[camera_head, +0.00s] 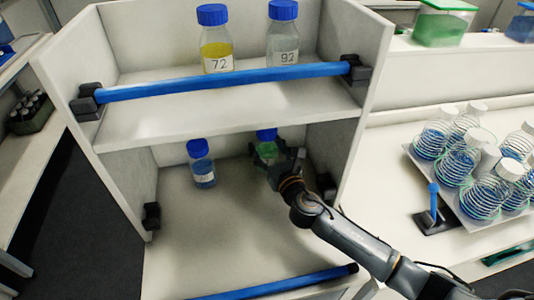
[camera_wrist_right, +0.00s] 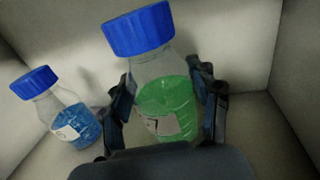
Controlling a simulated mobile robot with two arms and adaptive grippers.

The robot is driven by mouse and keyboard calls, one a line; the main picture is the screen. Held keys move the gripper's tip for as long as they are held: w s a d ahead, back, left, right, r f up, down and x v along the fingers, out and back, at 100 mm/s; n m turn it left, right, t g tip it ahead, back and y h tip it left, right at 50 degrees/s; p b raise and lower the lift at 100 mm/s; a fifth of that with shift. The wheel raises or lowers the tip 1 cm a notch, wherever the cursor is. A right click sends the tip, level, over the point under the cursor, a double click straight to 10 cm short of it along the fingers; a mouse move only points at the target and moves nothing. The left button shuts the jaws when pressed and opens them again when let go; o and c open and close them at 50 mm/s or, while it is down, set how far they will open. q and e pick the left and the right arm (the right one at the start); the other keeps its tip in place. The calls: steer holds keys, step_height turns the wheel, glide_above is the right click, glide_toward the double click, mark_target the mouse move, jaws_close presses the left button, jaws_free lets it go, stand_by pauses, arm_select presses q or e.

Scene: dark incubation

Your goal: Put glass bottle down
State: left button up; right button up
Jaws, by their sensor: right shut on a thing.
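A glass bottle with green contents and a blue cap (camera_wrist_right: 168,103) is between the fingers of my right gripper (camera_wrist_right: 165,108) in the right wrist view. It is close to upright, and its lower end is hidden behind the gripper body. In the head view my right gripper (camera_head: 283,162) reaches into the lower compartment of a white shelf unit (camera_head: 180,245), shut on the green bottle (camera_head: 267,147), which it partly covers. I cannot tell whether the bottle touches the shelf floor. My left gripper is not in view.
A blue-filled bottle (camera_head: 202,170) stands to the left in the same compartment. Bottles labelled 72 (camera_head: 216,50) and 92 (camera_head: 283,45) stand above, behind a blue bar (camera_head: 220,82). A lower blue bar (camera_head: 280,284) crosses the front. Flasks (camera_head: 490,185) stand on the right.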

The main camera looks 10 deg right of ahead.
steer(key=shift+f, duration=0.95)
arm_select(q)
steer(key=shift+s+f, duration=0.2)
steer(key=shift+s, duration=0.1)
arm_select(e)
steer(key=shift+f, duration=0.15)
steer(key=o, duration=1.5)
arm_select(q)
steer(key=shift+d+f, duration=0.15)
